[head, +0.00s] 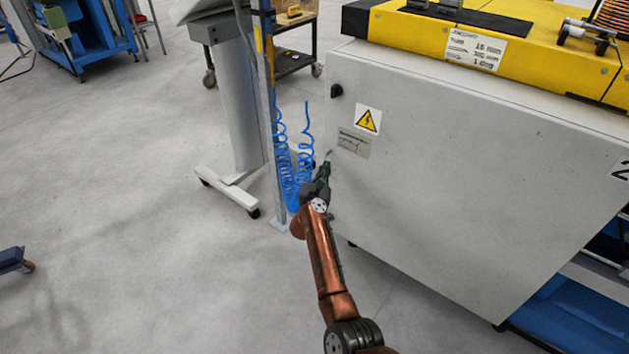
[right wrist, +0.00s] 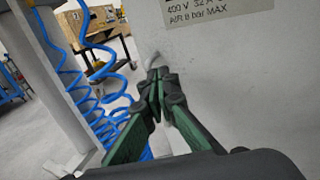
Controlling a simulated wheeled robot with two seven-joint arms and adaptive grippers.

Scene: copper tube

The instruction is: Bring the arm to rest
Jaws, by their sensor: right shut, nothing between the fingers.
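My right arm (head: 322,262) reaches up from the bottom of the head view. Its gripper (head: 328,160) is beside the left edge of the grey machine cabinet (head: 450,170), near a small label plate. In the right wrist view the gripper (right wrist: 157,72) is shut, its green-padded fingers meeting at the tips with nothing between them. The cabinet front (right wrist: 240,70) fills the right of that view. I cannot tell whether the fingertips touch it. My left gripper is not in view.
Blue coiled air hoses (head: 290,165) hang on a post just left of the gripper. A grey stand (head: 235,100) on wheels is behind them. A yellow machine top (head: 480,40) is above the cabinet. The floor (head: 120,200) at left is mostly clear.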

